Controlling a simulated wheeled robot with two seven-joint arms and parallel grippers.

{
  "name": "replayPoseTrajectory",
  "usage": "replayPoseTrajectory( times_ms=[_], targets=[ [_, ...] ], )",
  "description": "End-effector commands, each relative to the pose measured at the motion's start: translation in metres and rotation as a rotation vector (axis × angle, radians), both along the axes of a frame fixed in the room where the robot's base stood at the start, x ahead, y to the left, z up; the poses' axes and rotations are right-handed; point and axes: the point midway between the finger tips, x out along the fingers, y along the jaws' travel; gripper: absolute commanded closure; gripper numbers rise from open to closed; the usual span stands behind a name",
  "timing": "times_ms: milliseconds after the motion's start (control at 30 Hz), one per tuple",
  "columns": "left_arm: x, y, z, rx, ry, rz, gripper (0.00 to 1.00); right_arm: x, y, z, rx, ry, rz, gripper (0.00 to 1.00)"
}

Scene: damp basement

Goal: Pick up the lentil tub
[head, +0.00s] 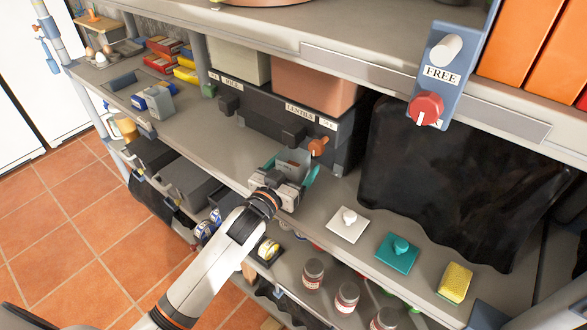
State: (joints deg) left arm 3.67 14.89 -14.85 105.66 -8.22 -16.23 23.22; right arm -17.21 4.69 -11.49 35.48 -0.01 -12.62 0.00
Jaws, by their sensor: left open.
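The salmon-coloured tub (316,84) sits in a dark holder (262,118) on the middle shelf, above a label that seems to read LENTILS. A pale tub (240,64) is left of it, above a RICE label. My left gripper (291,167) is open in front of the holder, below and a little left of the salmon tub and apart from it. A small grey piece shows between its teal fingers; I cannot tell what it is. My right gripper is not in view.
An orange knob (318,147) sticks out just right of my gripper. A black sheet (440,190) hangs at right. White (347,226) and teal (397,254) knobbed plates and a yellow sponge (455,282) line the shelf. The upper shelf (370,55) overhangs the tubs.

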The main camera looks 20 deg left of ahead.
Motion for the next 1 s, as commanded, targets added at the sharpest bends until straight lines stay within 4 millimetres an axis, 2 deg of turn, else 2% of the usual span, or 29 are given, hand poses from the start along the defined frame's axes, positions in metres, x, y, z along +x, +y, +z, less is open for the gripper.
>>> replayPoseTrajectory(
  times_ms=[200, 500, 567, 833, 1000],
  targets=[
    [0.0, 0.0, 0.0, 0.0, 0.0, 0.0, 0.2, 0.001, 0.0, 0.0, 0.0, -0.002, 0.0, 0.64],
    [0.0, 0.0, 0.0, 0.0, 0.0, 0.0, 0.69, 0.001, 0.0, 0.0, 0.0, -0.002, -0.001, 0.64],
    [0.0, 0.0, 0.0, 0.0, -0.002, 0.0, 0.75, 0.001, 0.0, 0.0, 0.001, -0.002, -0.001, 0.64],
    [0.0, 0.0, 0.003, -0.001, -0.003, -0.001, 0.75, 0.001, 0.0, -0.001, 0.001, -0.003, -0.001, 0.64],
    [0.0, 0.0, 0.018, 0.0, -0.006, -0.001, 0.75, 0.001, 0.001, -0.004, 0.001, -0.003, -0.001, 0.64]
  ],
)
